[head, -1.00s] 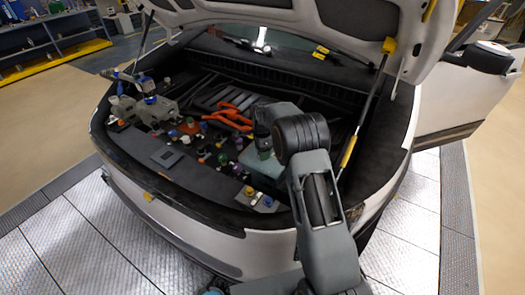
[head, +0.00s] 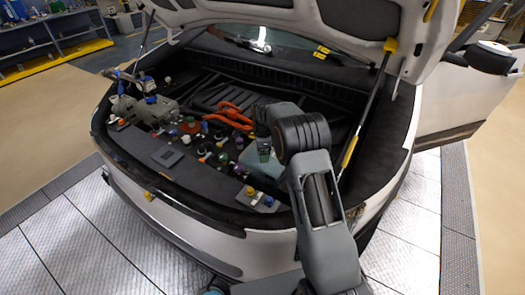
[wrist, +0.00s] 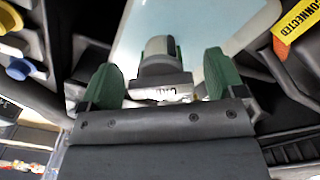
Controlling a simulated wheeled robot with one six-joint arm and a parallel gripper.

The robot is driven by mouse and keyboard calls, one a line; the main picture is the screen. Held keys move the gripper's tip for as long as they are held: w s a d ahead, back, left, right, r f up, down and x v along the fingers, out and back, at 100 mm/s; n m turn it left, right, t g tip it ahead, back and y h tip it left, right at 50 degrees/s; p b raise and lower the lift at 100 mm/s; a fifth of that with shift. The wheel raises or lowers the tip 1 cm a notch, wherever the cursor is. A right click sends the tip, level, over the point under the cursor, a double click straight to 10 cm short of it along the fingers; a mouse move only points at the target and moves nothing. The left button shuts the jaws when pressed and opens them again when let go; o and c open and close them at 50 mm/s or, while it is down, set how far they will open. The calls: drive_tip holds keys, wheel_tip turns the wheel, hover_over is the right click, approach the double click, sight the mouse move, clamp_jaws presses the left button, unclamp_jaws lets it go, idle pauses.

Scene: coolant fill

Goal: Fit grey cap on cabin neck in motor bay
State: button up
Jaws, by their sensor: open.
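My gripper (wrist: 157,88) has green fingers, which stand apart on either side of a grey round cap (wrist: 159,48). There are visible gaps between the cap and both fingers. The cap sits above a pale translucent tank (wrist: 211,28); the neck under it is hidden, so I cannot tell how it is seated. A white label with dark letters, partly cut off, shows at the near side of the cap. In the head view my gripper (head: 264,150) points down over the pale green tank (head: 258,171) in the motor bay, and the cap is hidden there.
Orange cables (head: 230,115) lie left of my gripper, with several coloured caps nearby. Blue and yellow caps (head: 250,192) sit at the bay's front edge. A strut (head: 365,110) holds the hood up on the right.

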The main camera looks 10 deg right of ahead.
drive_tip(key=shift+r, duration=0.1)
drive_tip(key=r+n, duration=0.1)
drive_tip(key=r, duration=0.2)
drive_tip(key=r+n+b, duration=0.1)
drive_tip(key=r+n, duration=0.1)
drive_tip(key=r, duration=0.2)
drive_tip(key=r+n, duration=0.1)
drive_tip(key=r, duration=0.2)
drive_tip(key=shift+s+r+n, duration=0.25)
drive_tip(key=shift+s+n, duration=0.05)
drive_tip(key=shift+n, duration=0.1)
drive_tip(key=s+r+n+t, duration=0.2)
drive_tip(key=s+n, duration=0.5)
drive_tip(key=s, duration=0.8)
drive_tip(key=s+r+n+t, duration=0.2)
drive_tip(key=s+n, duration=0.5)
drive_tip(key=s, duration=0.9)
drive_tip(key=shift+r, duration=0.75)
drive_tip(key=shift+d, duration=0.1)
